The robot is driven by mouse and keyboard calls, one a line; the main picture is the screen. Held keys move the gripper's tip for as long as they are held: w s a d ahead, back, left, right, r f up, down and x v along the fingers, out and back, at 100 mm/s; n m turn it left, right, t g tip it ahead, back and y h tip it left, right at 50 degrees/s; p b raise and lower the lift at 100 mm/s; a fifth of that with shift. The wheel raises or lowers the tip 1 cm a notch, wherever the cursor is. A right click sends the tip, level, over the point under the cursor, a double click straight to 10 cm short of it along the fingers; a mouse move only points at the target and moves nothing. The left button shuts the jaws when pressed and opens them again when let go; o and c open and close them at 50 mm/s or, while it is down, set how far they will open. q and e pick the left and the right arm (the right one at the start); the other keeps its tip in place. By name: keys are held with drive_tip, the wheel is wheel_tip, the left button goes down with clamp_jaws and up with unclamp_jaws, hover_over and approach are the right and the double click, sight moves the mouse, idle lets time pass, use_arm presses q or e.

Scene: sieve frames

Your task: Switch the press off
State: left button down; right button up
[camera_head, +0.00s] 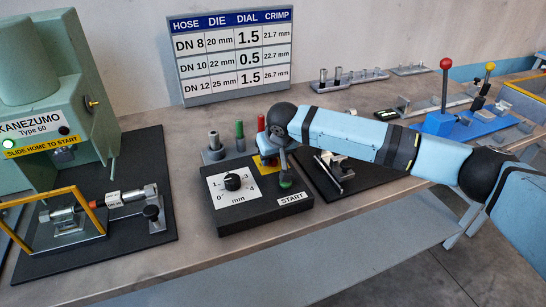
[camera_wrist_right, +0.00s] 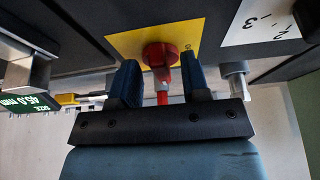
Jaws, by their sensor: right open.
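The press (camera_head: 30,95), a pale green machine marked KANEZUMO Type 60, stands at the left with a lit green lamp (camera_head: 8,144). The black control box (camera_head: 250,214) stands at mid-table, with a dial (camera_head: 233,182) and a green START button (camera_head: 286,180). In the wrist view a red knob (camera_wrist_right: 158,53) sits on a yellow plate (camera_wrist_right: 195,35) of the box. My right gripper (camera_wrist_right: 160,72) is open, with a dark blue finger on each side of the knob; contact cannot be told. My right gripper (camera_head: 273,156) covers the knob in the head view. My left gripper is out of view.
Behind the box, a stand (camera_head: 215,153) holds upright pins, one green (camera_head: 239,134) and one red (camera_head: 261,122). A settings board (camera_head: 232,52) leans at the wall. A yellow guard frame (camera_head: 93,212) is before the press. A blue lever fixture (camera_head: 440,122) stands at right.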

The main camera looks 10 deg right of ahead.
drive_tip(key=shift+w+f, duration=0.15)
drive_tip(key=shift+f, duration=0.1)
